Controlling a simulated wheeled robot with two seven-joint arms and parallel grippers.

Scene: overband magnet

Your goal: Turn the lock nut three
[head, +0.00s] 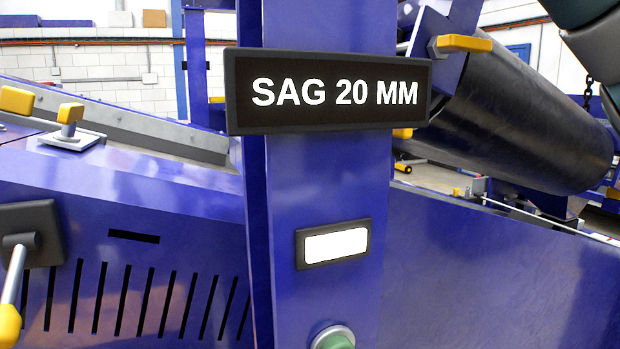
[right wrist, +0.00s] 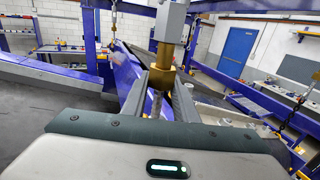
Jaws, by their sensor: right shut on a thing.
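In the right wrist view a brass-coloured piece (right wrist: 163,62), which looks like the lock nut, sits under a grey square block (right wrist: 170,20). My right gripper (right wrist: 166,90) is shut on it, with a dark finger on each side. The fingers hide part of the piece, and I cannot make out any number on it. The right gripper's fingers do not show in the head view; only part of my arm shows at its top right corner. My left gripper is in neither view.
In the head view a black sign (head: 330,92) reading "SAG 20 MM" is on a blue post (head: 325,190). Below it are a blank white panel (head: 336,245) and a green button (head: 334,338). A black roller (head: 520,120), yellow-tipped handles (head: 464,43) and a lever (head: 12,285) stand around it.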

